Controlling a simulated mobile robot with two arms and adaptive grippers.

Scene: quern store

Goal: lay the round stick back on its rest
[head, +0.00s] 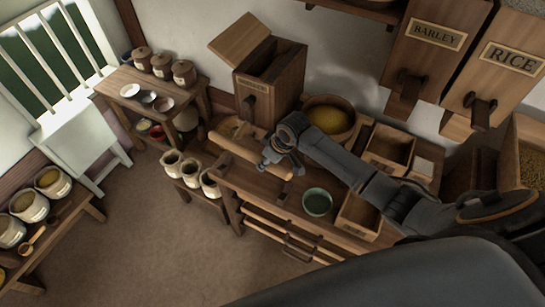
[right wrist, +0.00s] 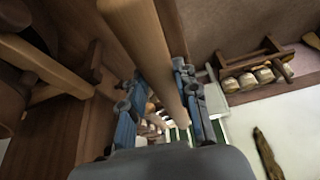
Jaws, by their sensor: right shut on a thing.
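The round stick (head: 236,150) is a pale, smooth wooden rod. In the head view it lies slantwise across the left end of the long wooden bench (head: 228,178), and I cannot tell whether it touches the bench. My right gripper (head: 280,162) is at the stick's right part. In the right wrist view the stick (right wrist: 143,40) runs between the two blue-grey fingers of the right gripper (right wrist: 158,84), which is shut on it. I cannot make out the rest for certain. My left gripper is not in view.
A green bowl (head: 317,203), an open wooden box (head: 358,216) and a round tub of yellow grain (head: 329,117) stand on the bench. A lidded hopper (head: 270,80) stands behind the stick. Pale jars (head: 190,172) stand to the left. The floor (head: 150,235) is clear.

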